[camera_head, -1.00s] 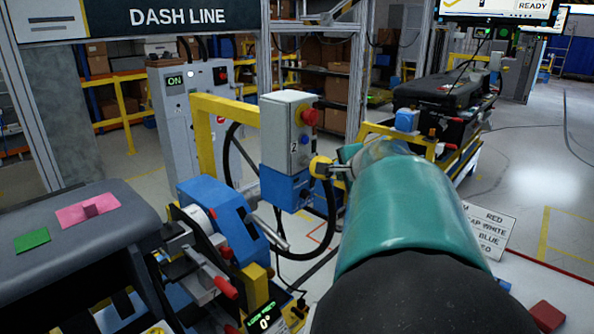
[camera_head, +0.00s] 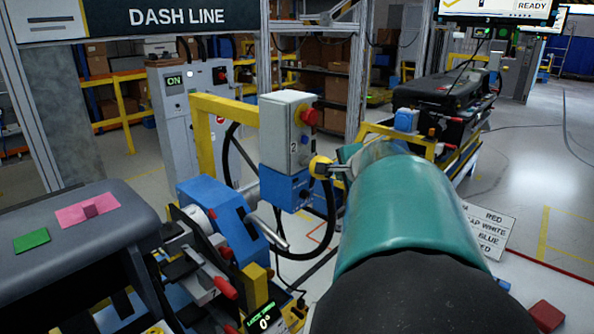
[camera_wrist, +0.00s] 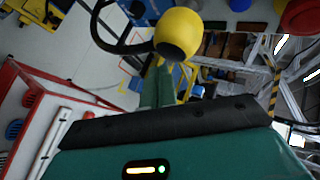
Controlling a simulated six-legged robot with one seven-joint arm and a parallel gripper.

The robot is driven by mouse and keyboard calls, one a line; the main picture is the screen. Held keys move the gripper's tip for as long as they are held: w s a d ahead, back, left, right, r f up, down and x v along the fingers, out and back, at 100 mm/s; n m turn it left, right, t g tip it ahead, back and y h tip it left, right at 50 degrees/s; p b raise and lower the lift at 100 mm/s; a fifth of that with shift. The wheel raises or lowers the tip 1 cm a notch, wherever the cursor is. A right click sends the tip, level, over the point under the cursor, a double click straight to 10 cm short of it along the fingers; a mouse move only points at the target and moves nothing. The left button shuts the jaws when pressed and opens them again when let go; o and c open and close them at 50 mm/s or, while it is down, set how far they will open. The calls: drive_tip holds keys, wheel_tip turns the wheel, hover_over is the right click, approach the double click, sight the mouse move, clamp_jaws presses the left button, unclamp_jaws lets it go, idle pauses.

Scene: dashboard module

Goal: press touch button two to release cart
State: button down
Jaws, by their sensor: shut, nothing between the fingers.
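A grey control box (camera_head: 280,115) marked 2 stands on a blue base. It has a red mushroom button (camera_head: 308,117), a small blue button on its front, and a rounded yellow touch button housing (camera_head: 320,166) low on its right side. In the wrist view the yellow housing (camera_wrist: 178,33) has a dark recess in its face. My gripper (camera_head: 342,170) is shut and empty, at the right of the yellow housing, very close to it. I cannot tell whether they touch. My teal forearm hides what is behind it. The cart (camera_head: 445,125) stands behind with a dark dashboard on it.
A blue tool (camera_head: 218,210) and a lock display (camera_head: 262,317) stand at the front left, beside a dashboard (camera_head: 70,240) with pink and green patches. A yellow post (camera_head: 205,145) and black cable are near the box. Floor at the right is mostly clear.

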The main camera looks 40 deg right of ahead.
idle(0.4)
drive_tip(key=shift+w, duration=0.4)
drive_tip(key=shift+w+a, duration=0.1)
drive_tip(key=shift+w, duration=0.35)
idle(0.7)
drive_tip(key=shift+s, duration=0.85)
drive_tip(key=shift+s, duration=0.15)
drive_tip(key=shift+s+d, duration=0.15)
drive_tip(key=shift+s, duration=1.05)
drive_tip(key=shift+s+d, duration=0.15)
drive_tip(key=shift+s, duration=1)
